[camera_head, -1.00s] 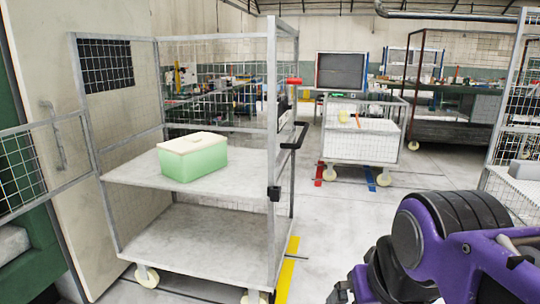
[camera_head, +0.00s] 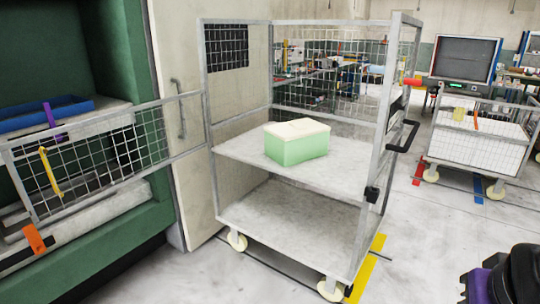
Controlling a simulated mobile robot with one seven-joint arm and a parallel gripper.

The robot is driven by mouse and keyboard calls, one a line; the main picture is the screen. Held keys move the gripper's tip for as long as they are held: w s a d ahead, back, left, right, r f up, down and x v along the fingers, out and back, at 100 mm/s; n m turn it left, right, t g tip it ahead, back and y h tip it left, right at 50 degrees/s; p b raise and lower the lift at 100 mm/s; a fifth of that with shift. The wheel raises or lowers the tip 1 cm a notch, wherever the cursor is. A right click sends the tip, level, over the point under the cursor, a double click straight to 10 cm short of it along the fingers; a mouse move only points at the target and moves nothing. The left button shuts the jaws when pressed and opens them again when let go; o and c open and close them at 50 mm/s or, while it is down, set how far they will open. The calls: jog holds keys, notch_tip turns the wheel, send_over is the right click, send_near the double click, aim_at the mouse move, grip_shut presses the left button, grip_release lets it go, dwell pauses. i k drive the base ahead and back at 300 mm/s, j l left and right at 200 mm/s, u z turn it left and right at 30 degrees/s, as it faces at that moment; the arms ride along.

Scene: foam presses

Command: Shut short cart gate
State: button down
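The short cart gate (camera_head: 100,166) is a low grey-framed mesh panel. It stands open, swung out to the left from the cart's left front post, reaching in front of a green cabinet. Only a purple and black part of my arm shows at the lower right; my gripper cannot be seen.
A green cabinet (camera_head: 95,262) with a blue tray (camera_head: 45,114) stands behind the gate. A cream door (camera_head: 185,130) is beside it. A smaller cart (camera_head: 470,150) and a dark screen (camera_head: 465,58) are at the right. The floor in front is clear.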

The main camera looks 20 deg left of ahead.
aim_at(30, 212)
jog(key=j+u, duration=0.1)
jog(key=j, duration=0.3)
jog(key=i+j, duration=0.1)
jog(key=j, duration=0.3)
jog(key=i+j+u, duration=0.15)
jog(key=j, duration=0.65)
jog(key=i+j+u, duration=0.15)
jog(key=j, duration=0.25)
jog(key=i+j, duration=0.1)
jog(key=j, duration=0.3)
jog(key=i+j+u, duration=0.15)
jog(key=j, duration=0.2)
jog(key=j+u, duration=0.1)
jog(key=j, duration=0.3)
jog(key=i, duration=0.05)
